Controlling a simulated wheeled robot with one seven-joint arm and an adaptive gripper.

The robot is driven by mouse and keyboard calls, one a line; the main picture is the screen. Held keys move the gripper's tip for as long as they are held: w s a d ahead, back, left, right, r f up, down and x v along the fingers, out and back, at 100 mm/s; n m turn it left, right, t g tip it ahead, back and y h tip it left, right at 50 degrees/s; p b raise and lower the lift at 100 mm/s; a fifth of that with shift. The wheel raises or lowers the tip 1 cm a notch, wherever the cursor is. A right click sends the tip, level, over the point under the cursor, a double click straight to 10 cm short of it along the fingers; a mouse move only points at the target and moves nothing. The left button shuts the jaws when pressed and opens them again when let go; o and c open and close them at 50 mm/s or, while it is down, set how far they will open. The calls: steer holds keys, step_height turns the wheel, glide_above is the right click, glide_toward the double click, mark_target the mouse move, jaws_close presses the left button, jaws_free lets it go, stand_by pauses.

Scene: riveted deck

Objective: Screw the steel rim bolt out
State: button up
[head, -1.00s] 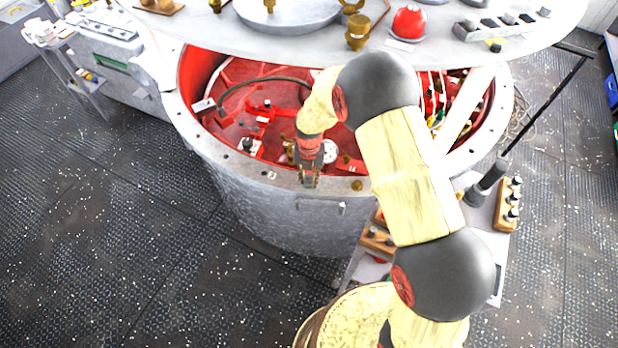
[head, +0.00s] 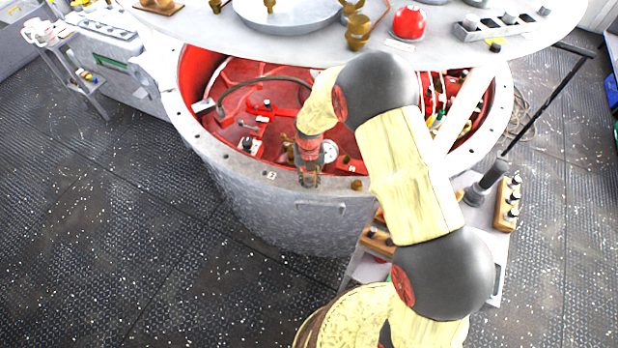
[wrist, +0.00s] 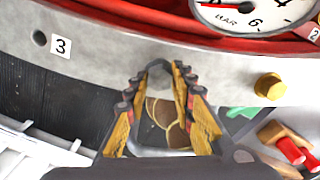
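The tank rim (head: 225,155) is a broad grey ring around a red interior. My gripper (head: 309,182) is at the near part of this rim, between a small label "3" and a brass bolt. In the wrist view, my gripper's orange and grey fingers (wrist: 158,74) converge at the rim. A grey piece, apparently the steel rim bolt (wrist: 158,66), sits between the fingertips, and the fingers look shut on it. The fingers hide most of the bolt, so I cannot tell how far it stands out of the rim.
A brass bolt (wrist: 270,86) stands on the rim to the right. Label 3 (wrist: 61,47) is beside an empty hole at left. A pressure gauge (wrist: 252,12) lies inside the rim. A white round table (head: 300,42) overhangs the tank's far side. A bolt block (head: 508,205) stands at right.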

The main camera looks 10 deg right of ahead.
mark_target(309, 180)
steer(key=o, duration=0.4)
steer(key=shift+w, duration=0.1)
steer(key=shift+r, duration=0.1)
steer(key=shift+r, duration=3.65)
